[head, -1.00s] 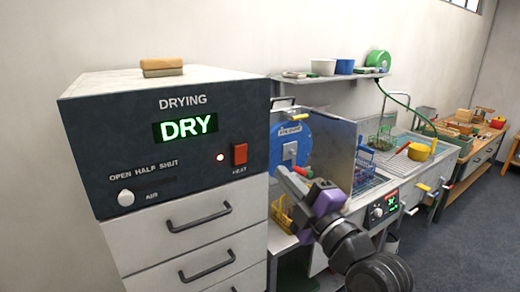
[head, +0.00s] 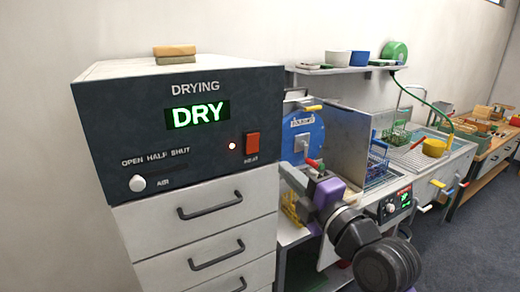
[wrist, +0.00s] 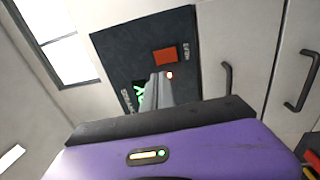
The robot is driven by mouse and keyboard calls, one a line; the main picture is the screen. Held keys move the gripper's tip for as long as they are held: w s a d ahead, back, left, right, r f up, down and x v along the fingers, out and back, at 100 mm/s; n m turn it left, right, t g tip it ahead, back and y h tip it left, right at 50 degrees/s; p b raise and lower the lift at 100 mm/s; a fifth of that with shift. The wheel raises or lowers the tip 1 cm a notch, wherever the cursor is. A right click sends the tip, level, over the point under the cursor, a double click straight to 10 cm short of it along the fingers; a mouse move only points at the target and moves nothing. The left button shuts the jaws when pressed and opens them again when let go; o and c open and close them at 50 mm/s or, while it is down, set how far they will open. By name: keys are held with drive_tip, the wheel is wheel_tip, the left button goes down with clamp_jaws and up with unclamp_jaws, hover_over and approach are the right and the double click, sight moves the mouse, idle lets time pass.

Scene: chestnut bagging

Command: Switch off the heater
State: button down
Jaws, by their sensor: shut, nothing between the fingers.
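The drying unit's dark panel (head: 110,125) shows a green DRY display (head: 198,114). The red HEAT switch (head: 252,145) sits at its right side, with a small lit red lamp (head: 232,146) to its left. My gripper (head: 284,170) is shut and empty, to the right of and a little below the switch in the head view. In the wrist view the closed fingers (wrist: 162,84) point at the panel, with the red switch (wrist: 165,56) just above them in the picture and the lit lamp (wrist: 169,75) beside their tips. I see no contact with the switch.
A white AIR knob (head: 137,183) is at the panel's lower left. Drawers with dark handles (head: 210,205) are below. A blue round drum (head: 303,138) and wire baskets stand to the right, behind my arm. Blocks (head: 175,54) lie on top of the unit.

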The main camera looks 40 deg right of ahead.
drive_tip(key=b, duration=0.5)
approach(254, 139)
drive_tip(key=x, duration=0.5)
drive_tip(key=shift+w+r, duration=0.1)
drive_tip(key=shift+r, duration=0.05)
drive_tip(key=shift+p+x, duration=0.3)
drive_tip(key=shift+x, duration=0.5)
drive_tip(key=shift+w, duration=0.15)
